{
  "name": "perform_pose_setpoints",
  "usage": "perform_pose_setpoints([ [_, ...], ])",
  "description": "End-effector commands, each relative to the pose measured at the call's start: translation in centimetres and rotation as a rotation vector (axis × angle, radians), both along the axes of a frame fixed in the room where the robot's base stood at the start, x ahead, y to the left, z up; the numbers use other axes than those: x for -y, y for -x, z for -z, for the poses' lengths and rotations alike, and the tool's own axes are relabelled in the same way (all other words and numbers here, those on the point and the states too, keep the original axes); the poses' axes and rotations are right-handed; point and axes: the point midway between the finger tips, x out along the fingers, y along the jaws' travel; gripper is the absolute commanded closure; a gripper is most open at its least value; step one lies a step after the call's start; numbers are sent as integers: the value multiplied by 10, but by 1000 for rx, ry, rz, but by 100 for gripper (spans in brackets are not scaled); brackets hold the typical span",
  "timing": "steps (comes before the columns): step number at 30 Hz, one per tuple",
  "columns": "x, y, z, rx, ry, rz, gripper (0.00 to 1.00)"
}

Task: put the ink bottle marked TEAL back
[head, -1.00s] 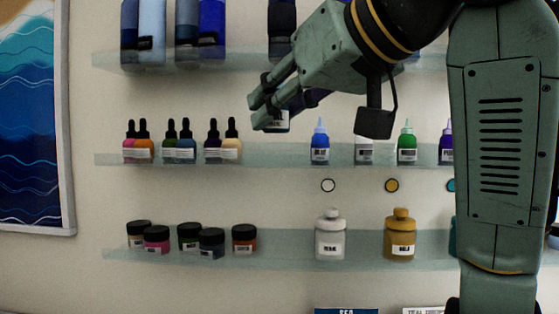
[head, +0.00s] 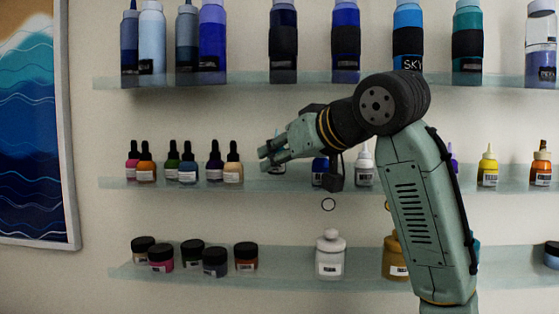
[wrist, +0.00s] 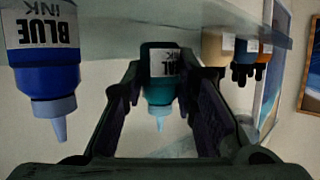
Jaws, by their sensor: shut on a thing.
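My gripper (head: 266,158) is shut on the teal ink bottle (wrist: 160,92), which sits between the two fingers in the wrist view. That view is upside down, and the bottle's pale teal nozzle points down in it, so the bottle is upright. Its label shows INK; the word with it is hard to read. In the head view the teal bottle (head: 279,168) is mostly hidden by the fingers, at the level of the middle glass shelf (head: 262,184). I cannot tell whether its base touches the shelf.
The blue ink bottle (wrist: 45,80) stands beside the teal one, and is partly behind my wrist in the head view (head: 319,170). A white-nozzled bottle (head: 364,168) stands to its right. Dropper bottles (head: 233,165) stand to the left. A shelf of tall bottles (head: 240,80) is above.

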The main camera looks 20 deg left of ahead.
Motion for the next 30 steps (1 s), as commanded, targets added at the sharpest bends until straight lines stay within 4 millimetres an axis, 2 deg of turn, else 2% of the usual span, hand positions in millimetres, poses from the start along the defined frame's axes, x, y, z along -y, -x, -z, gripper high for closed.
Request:
perform_pose_setpoints([
  [5,1,0,17,-1,0,0,100],
  [16,0,0,23,-2,0,-1,100],
  [17,0,0,22,-1,0,0,72],
  [18,0,0,21,-1,0,0,70],
  [21,0,0,21,-1,0,0,65],
  [30,0,1,18,-1,1,0,65],
])
